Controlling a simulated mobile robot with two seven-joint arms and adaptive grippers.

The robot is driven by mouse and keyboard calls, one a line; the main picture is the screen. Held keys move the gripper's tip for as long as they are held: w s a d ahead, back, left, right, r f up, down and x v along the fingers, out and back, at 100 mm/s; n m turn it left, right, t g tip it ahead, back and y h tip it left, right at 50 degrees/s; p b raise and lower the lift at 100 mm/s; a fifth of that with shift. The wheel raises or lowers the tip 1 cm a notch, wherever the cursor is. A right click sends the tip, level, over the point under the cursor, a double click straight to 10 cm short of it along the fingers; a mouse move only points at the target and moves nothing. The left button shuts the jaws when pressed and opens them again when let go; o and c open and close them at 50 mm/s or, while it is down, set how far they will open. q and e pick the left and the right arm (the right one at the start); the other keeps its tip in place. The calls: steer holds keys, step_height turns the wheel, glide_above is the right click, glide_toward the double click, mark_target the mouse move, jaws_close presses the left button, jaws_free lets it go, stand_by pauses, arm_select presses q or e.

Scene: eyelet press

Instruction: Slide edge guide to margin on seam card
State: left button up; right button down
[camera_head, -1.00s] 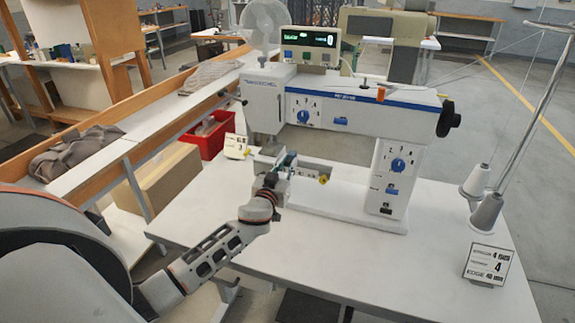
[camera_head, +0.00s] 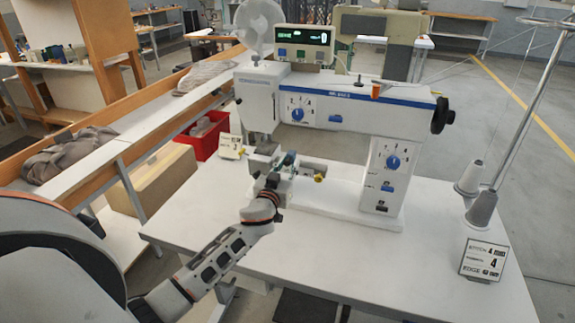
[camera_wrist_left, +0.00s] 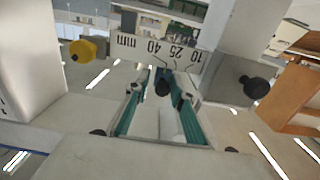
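My left gripper (camera_head: 272,180) is at the front left of the white sewing machine, under its head. In the left wrist view its teal-padded fingers (camera_wrist_left: 163,92) stand apart, with a small black knob (camera_wrist_left: 162,87) between their tips. I see no clear contact on both sides. A white scale (camera_wrist_left: 155,50) marked mm, 40, 25, 10 lies just beyond the tips. The edge guide itself is mostly hidden by the gripper. The seam card (camera_head: 484,259) stands at the table's right; its EDGE figure is too small to read surely. My right gripper is not in view.
A yellow knob (camera_head: 319,178) sits right of the gripper; in the wrist view it is at left, with another black knob (camera_wrist_left: 255,87) at right. A small card (camera_head: 231,146) stands behind. Thread cones (camera_head: 482,209) stand at right. The front tabletop (camera_head: 330,255) is clear.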

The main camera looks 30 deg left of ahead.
arm_select(q)
steer(key=v, duration=1.2)
stand_by(0.3)
